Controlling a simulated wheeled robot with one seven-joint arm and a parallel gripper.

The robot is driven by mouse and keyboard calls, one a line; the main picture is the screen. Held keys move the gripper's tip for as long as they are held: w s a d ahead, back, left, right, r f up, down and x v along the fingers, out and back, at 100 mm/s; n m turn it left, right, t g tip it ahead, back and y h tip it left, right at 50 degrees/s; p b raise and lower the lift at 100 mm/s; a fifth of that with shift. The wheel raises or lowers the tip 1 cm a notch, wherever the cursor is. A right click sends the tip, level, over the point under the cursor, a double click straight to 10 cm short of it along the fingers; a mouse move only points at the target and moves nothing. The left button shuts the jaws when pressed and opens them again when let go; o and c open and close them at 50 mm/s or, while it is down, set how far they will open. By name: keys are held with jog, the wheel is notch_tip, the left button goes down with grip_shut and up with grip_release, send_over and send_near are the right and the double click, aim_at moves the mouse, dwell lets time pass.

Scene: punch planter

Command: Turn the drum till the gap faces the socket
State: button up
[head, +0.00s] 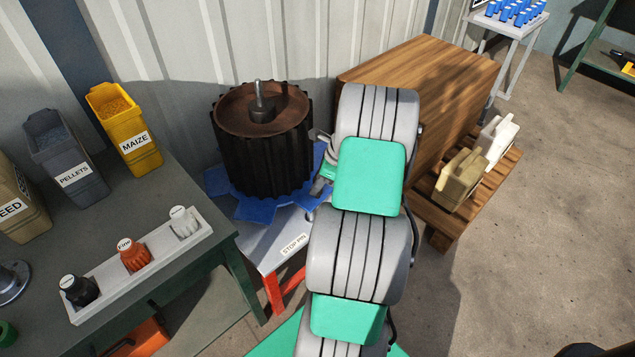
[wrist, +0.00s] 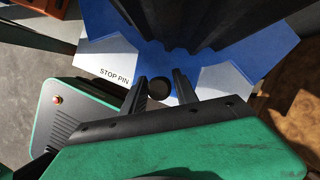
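The drum (head: 262,155) is a dark ribbed upright cylinder with a rusty top and a central metal shaft. A blue plate (head: 255,208) with toothed edges and gaps lies under it, on a pale stand labelled STOP PIN (head: 294,244). In the wrist view the drum's ribs (wrist: 215,22) are at the top, and a blue lobe (wrist: 185,60) reaches between two pale areas. A dark round spot (wrist: 158,88) beside the label appears between my fingers; I cannot tell whether it is pin or socket. My gripper (wrist: 160,77) is open, near the plate's edge; my arm mostly hides it in the head view.
A green bench (head: 190,200) at left holds a tray (head: 102,288) of three knobbed pieces and labelled feed bins, including maize (head: 125,130).

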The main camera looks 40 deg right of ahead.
grip_shut()
dwell(1.0)
